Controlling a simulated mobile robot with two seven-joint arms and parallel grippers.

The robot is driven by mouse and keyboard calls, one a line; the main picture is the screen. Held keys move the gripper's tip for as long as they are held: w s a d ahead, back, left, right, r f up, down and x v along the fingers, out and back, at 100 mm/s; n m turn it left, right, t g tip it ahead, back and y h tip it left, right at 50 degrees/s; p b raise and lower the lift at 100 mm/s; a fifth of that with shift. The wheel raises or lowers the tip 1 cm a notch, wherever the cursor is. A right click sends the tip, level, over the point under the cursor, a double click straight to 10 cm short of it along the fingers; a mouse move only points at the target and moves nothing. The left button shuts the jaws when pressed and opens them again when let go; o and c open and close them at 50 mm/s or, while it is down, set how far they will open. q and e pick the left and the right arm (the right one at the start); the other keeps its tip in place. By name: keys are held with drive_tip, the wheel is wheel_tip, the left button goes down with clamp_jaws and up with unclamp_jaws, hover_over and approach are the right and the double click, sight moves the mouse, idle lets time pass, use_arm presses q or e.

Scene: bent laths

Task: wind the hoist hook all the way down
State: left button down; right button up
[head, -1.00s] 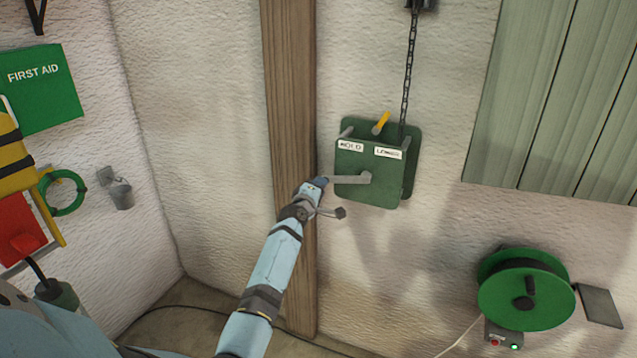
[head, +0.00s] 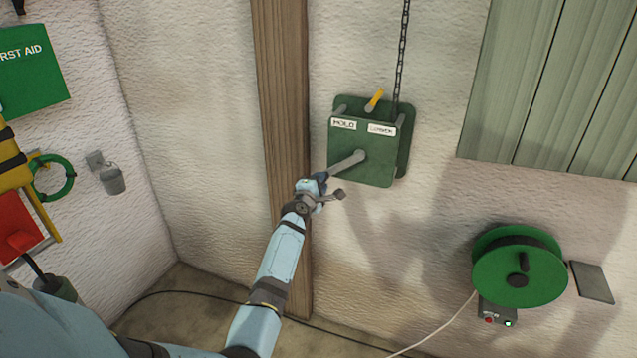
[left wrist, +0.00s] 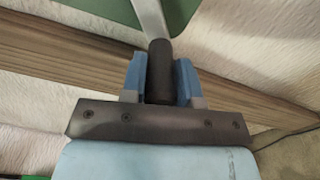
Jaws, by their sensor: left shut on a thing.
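A green hoist box (head: 345,140) is on the wall right of the wooden post, with HOLD and LOWER labels. A yellow lever (head: 375,98) on its top leans to the right. A chain (head: 402,50) runs up from the box out of the picture; the hook is not in view. The grey crank arm (head: 345,165) points down and left from its hub. My left gripper (head: 322,180) is at the crank's outer end. In the left wrist view the blue fingers are shut around the dark crank handle (left wrist: 159,72). My right gripper is not in view.
A wooden post (head: 275,100) stands just left of the box. A green cable reel (head: 515,268) is on the wall at the lower right, and green slatted boards (head: 560,80) are at the upper right.

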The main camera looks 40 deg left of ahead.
use_arm(q)
drive_tip(key=c, duration=0.9)
unclamp_jaws()
drive_tip(key=shift+o, duration=0.2)
drive_tip(key=shift+s+d, duration=0.1)
drive_tip(key=shift+s, duration=0.2)
drive_tip(key=p+v, duration=0.4)
drive_tip(key=v, duration=0.9)
drive_tip(key=shift+p, duration=0.4)
drive_tip(key=shift+s, duration=0.1)
